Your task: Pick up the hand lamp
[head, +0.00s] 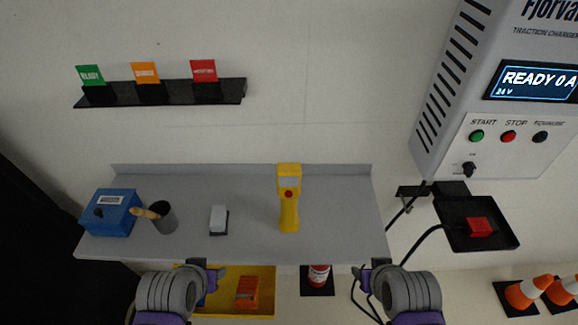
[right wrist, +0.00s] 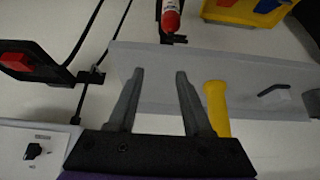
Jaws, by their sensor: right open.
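The yellow hand lamp (head: 289,212), with a red button and a pale lens panel, stands on the grey shelf (head: 255,220) right of its middle. In the right wrist view, its yellow handle (right wrist: 216,108) shows just right of the right finger, outside the jaws. My right gripper (head: 366,278) is at the shelf's front edge, right of the lamp and apart from it. The right wrist view shows its fingers (right wrist: 160,76) spread, with nothing between them. My left gripper (head: 214,276) is at the front edge, left of the lamp; its jaws are unclear.
A blue box (head: 108,214), a dark cup (head: 163,218) with a wooden-handled tool and a small white-topped block (head: 218,220) stand left on the shelf. The charger (head: 500,110) and a black tray (head: 460,232) with a red connector (head: 480,227) and cables are at right.

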